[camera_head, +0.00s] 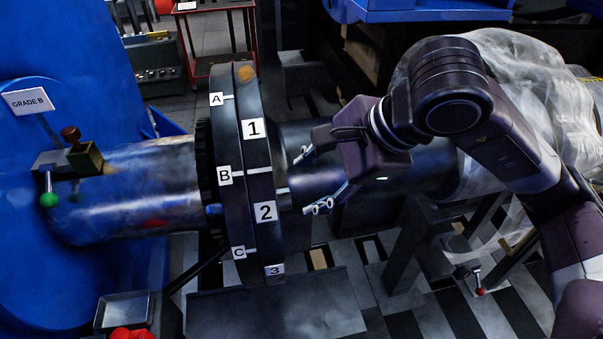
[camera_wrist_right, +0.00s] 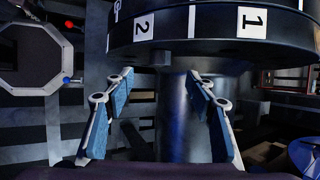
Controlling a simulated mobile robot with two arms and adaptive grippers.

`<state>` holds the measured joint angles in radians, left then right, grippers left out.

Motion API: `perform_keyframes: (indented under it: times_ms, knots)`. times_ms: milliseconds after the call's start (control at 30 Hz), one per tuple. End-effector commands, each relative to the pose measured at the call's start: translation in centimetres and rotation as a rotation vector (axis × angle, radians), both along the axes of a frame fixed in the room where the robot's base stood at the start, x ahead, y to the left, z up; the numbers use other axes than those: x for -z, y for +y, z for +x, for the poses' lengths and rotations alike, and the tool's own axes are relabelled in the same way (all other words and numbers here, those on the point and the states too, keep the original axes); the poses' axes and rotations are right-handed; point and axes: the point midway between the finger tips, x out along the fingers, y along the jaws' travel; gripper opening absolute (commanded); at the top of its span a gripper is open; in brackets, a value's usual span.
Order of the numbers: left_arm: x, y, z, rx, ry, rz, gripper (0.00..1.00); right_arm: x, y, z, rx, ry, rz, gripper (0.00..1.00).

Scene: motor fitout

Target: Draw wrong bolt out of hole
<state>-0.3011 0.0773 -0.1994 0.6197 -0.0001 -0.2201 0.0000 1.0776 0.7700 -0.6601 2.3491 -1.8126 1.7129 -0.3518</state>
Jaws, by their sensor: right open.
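The flange pair (camera_head: 262,150) stands upright on the pipe, with labels 1, 2, 3 on one rim and A, B, C on the other. A blue-ended bolt (camera_head: 213,210) sticks out of its left face between B and C. In the right wrist view a dark block like a bolt head (camera_wrist_right: 160,58) projects from the flange (camera_wrist_right: 180,45) near label 2. My right gripper (camera_head: 310,181) is right of the flange, beside the pipe. In the right wrist view its open blue-padded fingers (camera_wrist_right: 160,78) flank the space just short of that block. My left gripper is out of view.
A metal tray (camera_head: 125,311) and a red object (camera_head: 132,334) are at the lower left. A blue housing (camera_head: 60,120) with a GRADE B sign is at the left. Plastic-wrapped pipe (camera_head: 540,100) lies behind my right arm. A red trolley (camera_head: 215,58) stands behind.

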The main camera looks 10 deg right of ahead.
Motion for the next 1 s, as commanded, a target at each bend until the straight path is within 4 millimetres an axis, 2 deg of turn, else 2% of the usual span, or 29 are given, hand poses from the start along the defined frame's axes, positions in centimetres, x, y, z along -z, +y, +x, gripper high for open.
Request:
perform_keyframes:
  times_ms: [533, 933, 1000]
  knots:
    - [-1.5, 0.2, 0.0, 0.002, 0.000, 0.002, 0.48, 5.6, 2.5, 2.8, 0.002, 0.004, -0.004, 0.51]
    - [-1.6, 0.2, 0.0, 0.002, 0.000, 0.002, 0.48, 6.4, 2.8, 3.2, 0.003, 0.000, -0.004, 0.51]
    - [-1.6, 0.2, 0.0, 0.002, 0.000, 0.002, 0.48, 6.4, 2.9, 3.2, 0.003, 0.000, -0.004, 0.44]
